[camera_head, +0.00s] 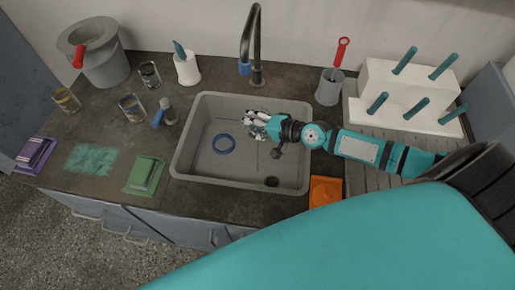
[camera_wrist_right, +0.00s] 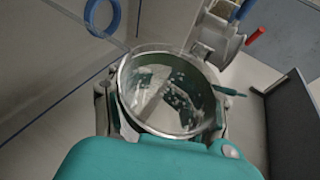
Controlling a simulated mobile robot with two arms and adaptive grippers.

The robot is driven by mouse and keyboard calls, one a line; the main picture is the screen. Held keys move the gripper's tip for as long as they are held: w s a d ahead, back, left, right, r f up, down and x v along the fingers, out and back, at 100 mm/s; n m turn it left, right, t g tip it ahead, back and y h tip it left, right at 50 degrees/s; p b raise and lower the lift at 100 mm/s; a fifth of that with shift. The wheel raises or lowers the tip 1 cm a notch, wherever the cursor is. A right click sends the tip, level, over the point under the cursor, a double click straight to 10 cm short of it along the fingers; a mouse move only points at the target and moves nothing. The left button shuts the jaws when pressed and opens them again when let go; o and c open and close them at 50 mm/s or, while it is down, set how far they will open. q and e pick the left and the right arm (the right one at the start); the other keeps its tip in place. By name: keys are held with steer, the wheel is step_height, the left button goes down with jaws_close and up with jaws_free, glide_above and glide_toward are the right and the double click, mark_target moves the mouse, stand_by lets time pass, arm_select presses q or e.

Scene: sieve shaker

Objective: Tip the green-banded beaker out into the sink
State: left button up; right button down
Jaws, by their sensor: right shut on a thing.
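My right gripper (camera_head: 250,122) is over the sink (camera_head: 197,150), reaching in from the right. In the right wrist view it is shut on a clear round beaker (camera_wrist_right: 168,92), with a finger at each side. The beaker's round end faces the camera; whitish specks and green patches show in or through it. I cannot tell its band colour or whether it holds liquid. In the head view the beaker is hard to make out at the fingers. A blue ring (camera_head: 223,144) lies on the sink floor, left of the gripper. My left gripper is not in view.
A dark tap (camera_head: 253,45) stands behind the sink. Several small vessels, including one at the counter's left (camera_head: 66,99), stand left of it. A white peg rack (camera_head: 408,95) and grey cup (camera_head: 329,90) are right. An orange pad (camera_head: 325,192) lies beside the sink.

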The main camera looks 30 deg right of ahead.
steer(key=shift+r+t, duration=0.15)
steer(key=shift+t, duration=0.15)
step_height(320, 180, down, 5)
steer(key=w+d+m+g+y+b, duration=0.1)
steer(key=w+m+g+y+b, duration=0.25)
steer(key=m+g+b, duration=0.35)
step_height(320, 180, up, 7)
steer(key=d+m+g+y+p, duration=0.2)
steer(key=m+p, duration=0.1)
steer(key=p, duration=0.1)
steer(key=shift+w+r, duration=0.2)
steer(key=shift+w, duration=0.25)
stand_by(0.3)
steer(key=shift+y, duration=0.25)
